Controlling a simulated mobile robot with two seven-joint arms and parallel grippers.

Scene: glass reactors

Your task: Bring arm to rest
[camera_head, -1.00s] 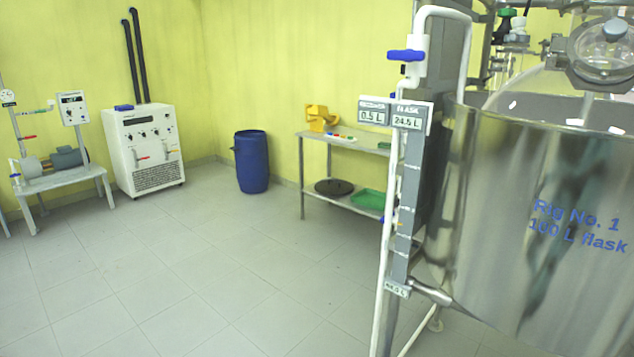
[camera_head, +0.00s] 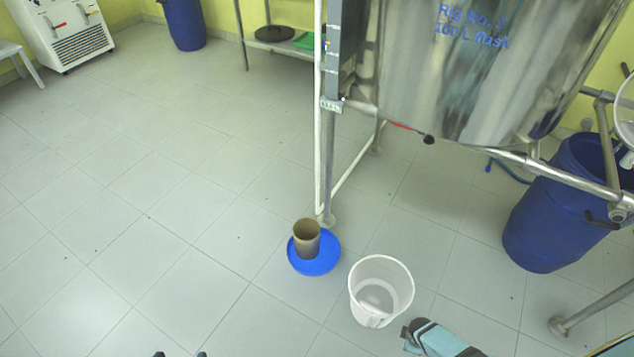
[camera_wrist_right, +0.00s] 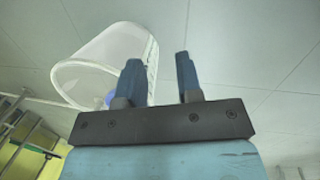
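My right gripper (camera_wrist_right: 160,78) is open in the right wrist view, with two dark fingers apart and nothing held between them. In the head view my right gripper (camera_head: 407,338) and its teal wrist show at the bottom, just right of a white bucket. My left gripper (camera_head: 181,355) shows only as two dark fingertips, apart, at the bottom edge. No object is visible between them; the rest of that arm is out of view.
The white bucket (camera_head: 381,291) stands on the floor, also behind the left finger in the right wrist view (camera_wrist_right: 105,62). A brown cup (camera_head: 306,239) stands on a blue disc (camera_head: 314,262). The steel tank (camera_head: 470,75) and a blue barrel (camera_head: 560,205) are beyond. The left floor is clear.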

